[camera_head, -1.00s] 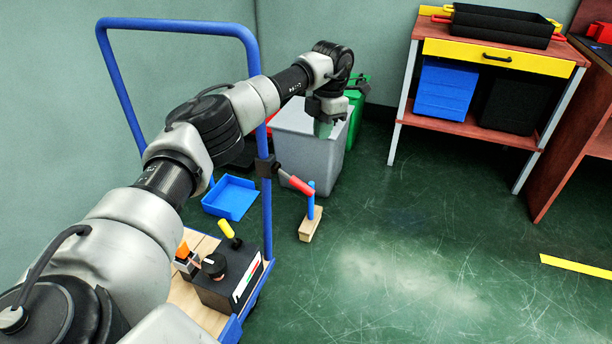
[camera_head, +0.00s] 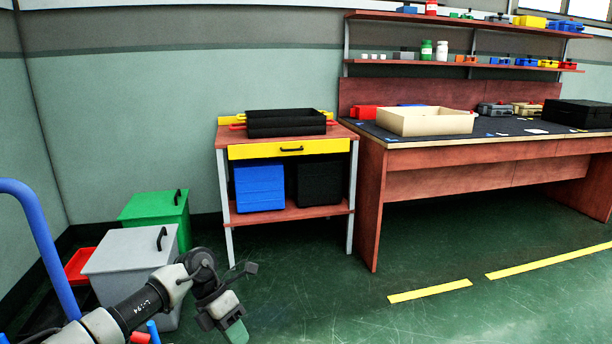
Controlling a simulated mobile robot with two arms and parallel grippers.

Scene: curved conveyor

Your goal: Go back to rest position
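My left arm comes in from the lower left, and my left gripper (camera_head: 228,323) hangs over the green floor near the bottom edge. It points downward, just right of the grey bin (camera_head: 128,248). A pale green part shows at its tip; the gap between its fingers cannot be made out. My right gripper is out of view.
A green bin (camera_head: 155,206) stands behind the grey one. A red-topped table (camera_head: 340,134) holds black trays (camera_head: 285,123), with blue (camera_head: 259,187) and black boxes below. A workbench (camera_head: 450,150) is at right. My cart's blue rail (camera_head: 45,245) is at left. Floor at centre right is clear.

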